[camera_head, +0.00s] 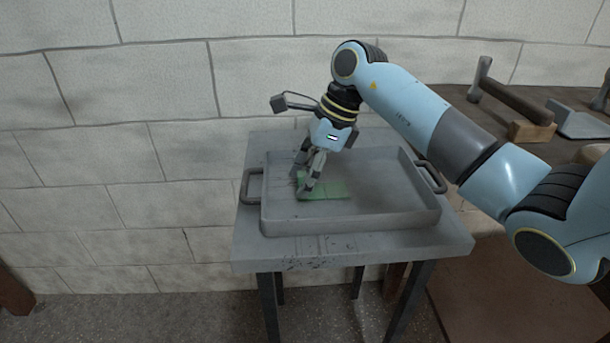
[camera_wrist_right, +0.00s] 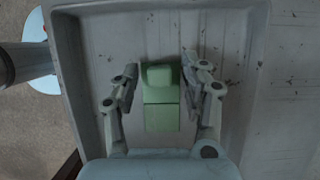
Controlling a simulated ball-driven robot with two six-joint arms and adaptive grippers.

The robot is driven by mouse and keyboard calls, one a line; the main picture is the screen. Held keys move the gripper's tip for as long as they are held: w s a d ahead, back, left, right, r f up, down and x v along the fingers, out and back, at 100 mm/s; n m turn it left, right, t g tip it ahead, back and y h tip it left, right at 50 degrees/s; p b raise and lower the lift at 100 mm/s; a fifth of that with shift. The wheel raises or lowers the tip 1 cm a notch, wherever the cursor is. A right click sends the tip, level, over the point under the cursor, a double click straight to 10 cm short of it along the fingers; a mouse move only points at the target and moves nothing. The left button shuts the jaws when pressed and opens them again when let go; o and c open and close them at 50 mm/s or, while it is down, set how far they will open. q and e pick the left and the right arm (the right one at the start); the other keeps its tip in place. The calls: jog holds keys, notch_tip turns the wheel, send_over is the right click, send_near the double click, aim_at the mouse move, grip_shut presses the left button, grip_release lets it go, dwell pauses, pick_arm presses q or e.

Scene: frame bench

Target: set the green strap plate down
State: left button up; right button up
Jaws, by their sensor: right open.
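The green strap plate (camera_head: 328,192) lies in the grey metal tray (camera_head: 350,220), flat on its floor as far as I can see. It also shows in the right wrist view (camera_wrist_right: 161,115), with a raised block at its far end. My right gripper (camera_head: 304,184) is over the plate, fingers pointing down. In the right wrist view my right gripper (camera_wrist_right: 160,88) is open, with one finger on each side of the plate and a gap on both sides. The fingers partly hide the plate in the head view. My left gripper is not in view.
The tray has raised walls and a handle (camera_head: 250,187) on each side. It stands on a small grey table (camera_head: 350,250) against a block wall. A wooden bench at the right holds a hammer (camera_head: 510,98) and other tools. The tray floor right of the plate is clear.

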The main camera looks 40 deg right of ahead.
aim_at(329, 190)
jog(key=shift+r, duration=0.25)
jog(key=v, duration=1.1)
jog(key=shift+s+d+r+p, duration=0.15)
jog(key=shift+r+p, duration=0.2)
jog(key=shift+p, duration=0.05)
